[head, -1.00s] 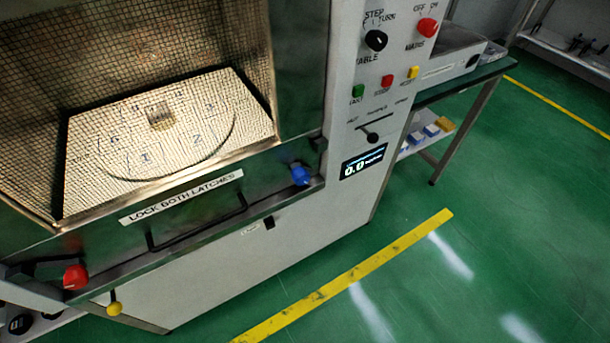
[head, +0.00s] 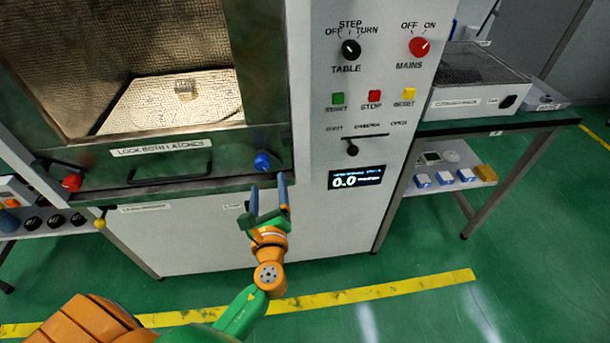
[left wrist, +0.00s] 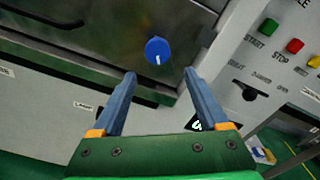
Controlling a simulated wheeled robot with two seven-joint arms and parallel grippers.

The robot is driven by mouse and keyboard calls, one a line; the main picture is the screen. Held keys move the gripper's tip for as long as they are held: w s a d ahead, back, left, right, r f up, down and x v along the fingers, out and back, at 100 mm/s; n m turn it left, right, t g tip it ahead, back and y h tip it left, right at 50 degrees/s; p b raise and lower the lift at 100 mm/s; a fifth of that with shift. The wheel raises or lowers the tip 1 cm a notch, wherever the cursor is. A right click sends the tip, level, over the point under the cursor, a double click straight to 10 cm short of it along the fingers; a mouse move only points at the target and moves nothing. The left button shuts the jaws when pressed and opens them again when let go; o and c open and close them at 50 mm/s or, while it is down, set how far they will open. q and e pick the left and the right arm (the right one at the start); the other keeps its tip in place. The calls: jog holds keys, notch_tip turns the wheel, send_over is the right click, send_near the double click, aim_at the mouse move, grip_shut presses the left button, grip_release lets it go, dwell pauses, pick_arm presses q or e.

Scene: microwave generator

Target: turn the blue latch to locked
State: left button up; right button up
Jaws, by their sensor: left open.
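The blue latch (head: 263,161) is a round knob at the lower right corner of the microwave generator's door. In the left wrist view the blue latch (left wrist: 157,50) shows a short white mark near its lower edge. My left gripper (head: 267,182) is open and empty, just below and in front of the latch. In the left wrist view its two blue fingers (left wrist: 158,75) point toward the latch, which lies beyond and between the tips, apart from them. The right gripper does not show.
A red latch (head: 71,182) sits at the door's lower left, with a black handle (head: 170,172) between the latches. The panel to the right has a TABLE knob (head: 351,49), MAINS knob (head: 419,46), buttons and a display (head: 356,177). A side table (head: 500,122) stands further right.

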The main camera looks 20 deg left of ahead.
aim_at(263, 167)
pick_arm(q)
jog(key=shift+w+r+y, duration=0.25)
jog(key=shift+r+y, duration=0.05)
jog(key=shift+r, duration=0.55)
jog(key=shift+x, duration=0.75)
jog(key=w+a, duration=0.3)
jog(key=a, duration=0.1)
jog(key=shift+w+a+f, duration=0.1)
jog(key=shift+w+f, duration=0.3)
jog(key=shift+w, duration=0.25)
jog(key=shift+r, duration=0.15)
grip_shut()
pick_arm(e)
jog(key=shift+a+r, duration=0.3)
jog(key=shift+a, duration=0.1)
